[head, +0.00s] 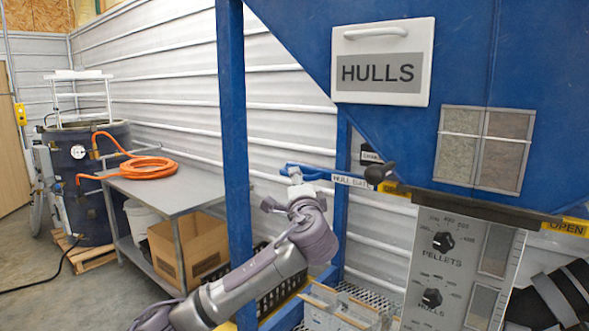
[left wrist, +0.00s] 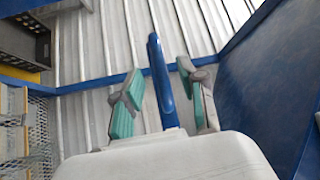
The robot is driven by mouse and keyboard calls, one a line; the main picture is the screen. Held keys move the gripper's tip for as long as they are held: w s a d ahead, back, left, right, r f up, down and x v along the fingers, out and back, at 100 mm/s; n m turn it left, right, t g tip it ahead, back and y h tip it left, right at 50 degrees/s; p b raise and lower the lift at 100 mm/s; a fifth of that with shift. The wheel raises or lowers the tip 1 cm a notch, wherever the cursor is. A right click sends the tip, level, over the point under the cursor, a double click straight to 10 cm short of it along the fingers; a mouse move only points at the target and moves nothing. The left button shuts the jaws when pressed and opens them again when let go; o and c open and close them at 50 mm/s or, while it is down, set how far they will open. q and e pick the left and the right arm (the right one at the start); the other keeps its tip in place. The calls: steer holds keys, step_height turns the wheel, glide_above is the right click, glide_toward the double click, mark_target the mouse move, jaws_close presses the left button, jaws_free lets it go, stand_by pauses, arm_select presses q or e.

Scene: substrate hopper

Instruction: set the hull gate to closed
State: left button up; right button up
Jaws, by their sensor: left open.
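The hull gate handle is a blue bar (head: 315,173) with a white label that reads in part "HULL GA". It stretches left from a black knob (head: 376,174) under the blue hopper. My left gripper (head: 294,174) is at the bar's left end. In the left wrist view, the blue bar (left wrist: 161,85) stands between the two teal-padded fingers of my left gripper (left wrist: 156,92), with gaps on both sides. The fingers are open. A yellow tag (head: 396,189) beside the knob is partly hidden; a yellow OPEN tag (head: 569,227) is at the far right.
The hopper (head: 470,60) bears a HULLS sign (head: 382,73). A blue post (head: 233,150) stands left of my gripper. A panel (head: 450,265) with PELLETS and HULLS dials is below right. A metal table (head: 190,200) with an orange hose (head: 148,168) stands left.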

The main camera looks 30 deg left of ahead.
arm_select(q)
steer(key=shift+p+x, duration=0.6)
steer(key=shift+x, duration=1.65)
steer(key=shift+f, duration=0.1)
jaws_close()
